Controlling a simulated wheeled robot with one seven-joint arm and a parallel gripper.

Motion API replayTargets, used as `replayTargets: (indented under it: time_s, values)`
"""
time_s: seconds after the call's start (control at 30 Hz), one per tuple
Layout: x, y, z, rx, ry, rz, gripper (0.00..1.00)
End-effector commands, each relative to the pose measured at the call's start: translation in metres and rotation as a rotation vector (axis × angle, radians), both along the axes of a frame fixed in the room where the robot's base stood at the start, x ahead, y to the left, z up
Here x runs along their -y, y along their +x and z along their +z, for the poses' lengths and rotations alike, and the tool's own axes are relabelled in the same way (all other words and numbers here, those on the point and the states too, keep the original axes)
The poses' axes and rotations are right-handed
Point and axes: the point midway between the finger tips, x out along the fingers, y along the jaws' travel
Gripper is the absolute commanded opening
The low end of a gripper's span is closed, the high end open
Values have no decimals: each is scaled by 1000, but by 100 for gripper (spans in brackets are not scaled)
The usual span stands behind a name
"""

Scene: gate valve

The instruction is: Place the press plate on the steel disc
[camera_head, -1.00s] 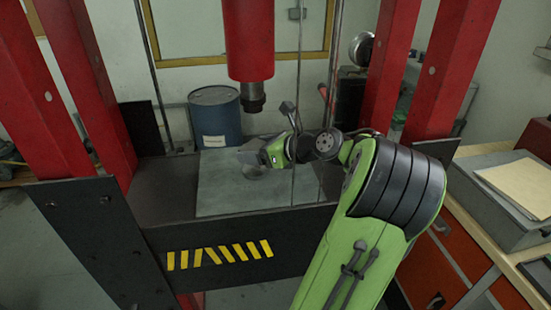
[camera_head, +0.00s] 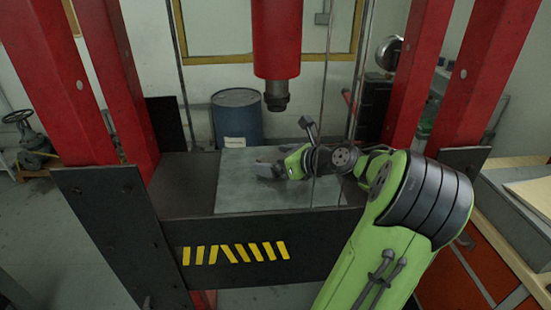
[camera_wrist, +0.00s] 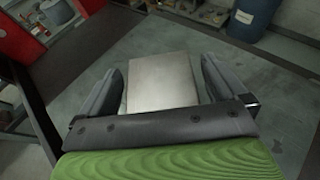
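The press plate (camera_wrist: 160,82) is a pale metal square between my fingers in the wrist view. Its near edge is hidden behind the gripper's dark crossbar. My gripper (camera_wrist: 161,66) has its fingers apart, one on each side of the plate, with a narrow gap visible at both sides. In the head view my gripper (camera_head: 266,168) is low over the press bed's grey top, below the ram. I cannot make out the steel disc; the plate or the fingers hide it, so I cannot tell how the plate rests on it.
The press ram (camera_head: 277,85) hangs above the grey bed top (camera_head: 238,196), close to my gripper. Red posts (camera_head: 122,85) stand on both sides, and thin vertical rods stand near my arm. A blue drum (camera_head: 237,119) is behind. The bed's front left is clear.

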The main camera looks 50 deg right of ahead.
Motion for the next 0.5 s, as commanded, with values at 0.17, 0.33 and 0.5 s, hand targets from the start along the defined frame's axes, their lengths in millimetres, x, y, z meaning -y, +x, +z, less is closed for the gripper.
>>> replayTargets:
  time_s: [0.17,0.33,0.5]
  values:
    - [0,0,0,0,-1,0,100]
    - [0,-12,8,0,-2,-5,100]
    - [-2,-53,27,-1,-1,-7,100]
